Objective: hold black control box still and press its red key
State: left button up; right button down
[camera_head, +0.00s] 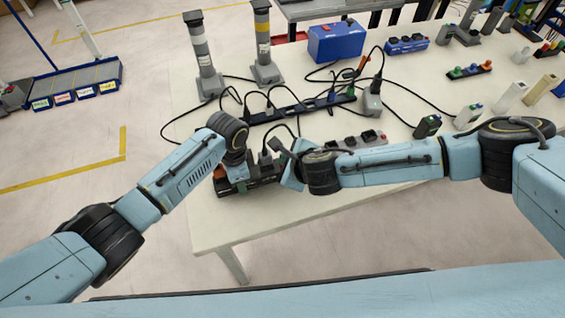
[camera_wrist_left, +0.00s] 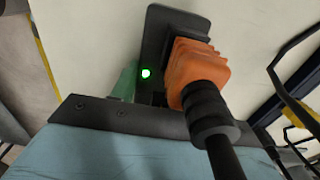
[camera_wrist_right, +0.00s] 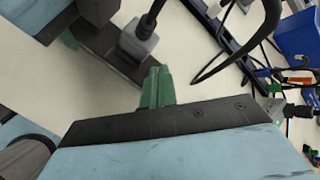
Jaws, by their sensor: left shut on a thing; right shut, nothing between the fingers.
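The black control box (camera_head: 262,183) lies near the table's front edge, partly hidden by my arms. In the left wrist view the box (camera_wrist_left: 153,40) shows a lit green light (camera_wrist_left: 146,73) and an orange plug (camera_wrist_left: 188,72) with a black cord. My left gripper (camera_head: 236,175) is shut on the box; a green finger shows beside it in the left wrist view (camera_wrist_left: 124,84). My right gripper (camera_head: 283,171) is shut and empty beside the box. Its green fingertips (camera_wrist_right: 157,88) are together, near a grey plug (camera_wrist_right: 138,40) in the box. I cannot make out the red key.
A long black power strip (camera_head: 300,108) with cables lies behind the box. A grey socket block (camera_head: 352,141) is to the right. Two grey posts (camera_head: 203,55) and a blue box (camera_head: 336,42) stand farther back. Bare table (camera_head: 222,232) lies in front.

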jog(key=shift+f, duration=0.6)
dwell(0.7)
dwell(0.4)
jog(key=shift+r, duration=0.95)
jog(key=shift+r, duration=2.5)
pick_arm(q)
jog(key=o, duration=1.2)
